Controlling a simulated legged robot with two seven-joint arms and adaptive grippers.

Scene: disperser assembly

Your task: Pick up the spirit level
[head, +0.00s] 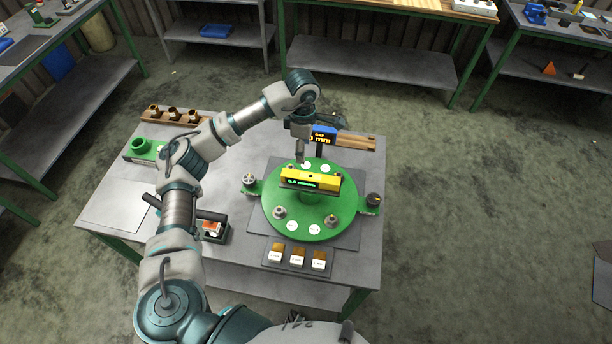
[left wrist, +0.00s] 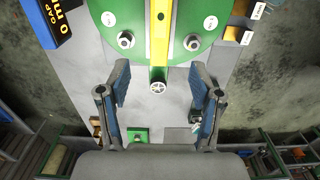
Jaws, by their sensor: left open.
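The spirit level (head: 311,180) is a yellow bar with a dark face and green lettering. It lies across the middle of the green round plate (head: 289,226) on the table. In the left wrist view the spirit level (left wrist: 159,38) runs upward from the picture's middle. My left gripper (head: 301,152) is near the plate's far edge in the head view, behind the level. In the left wrist view its fingers (left wrist: 160,72) are spread wide with nothing between them. The level's near end is in line with the gap, apart from both fingers. My right gripper is not visible.
A blue gap display (head: 323,132) stands behind the plate, close to my left gripper. Round knobs (head: 249,179) sit at the plate's sides. A tray of small blocks (head: 297,257) lies in front. A wooden rack (head: 172,115) stands at the back left.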

